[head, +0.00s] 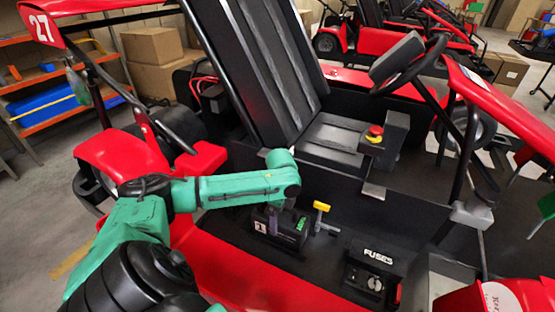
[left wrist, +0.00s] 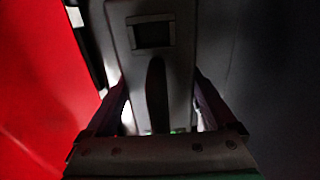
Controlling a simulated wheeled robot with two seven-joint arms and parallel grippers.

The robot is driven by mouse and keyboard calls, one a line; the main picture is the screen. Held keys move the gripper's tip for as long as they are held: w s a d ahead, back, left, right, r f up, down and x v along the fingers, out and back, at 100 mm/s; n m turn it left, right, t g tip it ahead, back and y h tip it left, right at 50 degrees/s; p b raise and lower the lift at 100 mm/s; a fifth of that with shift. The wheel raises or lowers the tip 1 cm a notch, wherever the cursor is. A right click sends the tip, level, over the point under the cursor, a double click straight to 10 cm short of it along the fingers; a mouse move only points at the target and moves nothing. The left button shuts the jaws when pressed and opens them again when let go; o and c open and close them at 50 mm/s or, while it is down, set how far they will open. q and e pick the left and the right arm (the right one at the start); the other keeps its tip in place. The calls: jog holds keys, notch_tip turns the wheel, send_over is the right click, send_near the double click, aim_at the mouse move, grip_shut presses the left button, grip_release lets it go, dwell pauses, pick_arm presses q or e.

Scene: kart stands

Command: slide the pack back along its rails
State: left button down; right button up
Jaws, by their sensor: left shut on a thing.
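In the left wrist view the pack (left wrist: 182,65) is dark grey, with a small dark window and a raised bar-like grip. My left gripper (left wrist: 157,112) has its fingers on either side of this grip and is shut on it. In the head view the gripper is hard to tell from the dark pack below my green wrist. The rails under the pack are hidden. My right gripper is not in view.
A yellow T-shaped handle (head: 321,207) stands just right of the pack. A black fuse box (head: 375,268) sits further right. Red bodywork (head: 245,275) borders the bay in front.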

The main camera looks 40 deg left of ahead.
aim_at(292, 220)
pick_arm(q)
jog(key=shift+w+d+p, duration=0.3)
jog(key=shift+w+d, duration=0.05)
jog(key=shift+d, duration=0.6)
jog(key=shift+w+d+p, duration=0.25)
jog(key=shift+w+d, duration=0.05)
jog(key=shift+d, duration=0.6)
grip_release()
notch_tip(292, 220, up, 14)
jog(key=shift+f+b, duration=0.1)
jog(key=shift+b, duration=0.9)
jog(key=shift+r, duration=0.4)
jog(key=shift+a, duration=0.1)
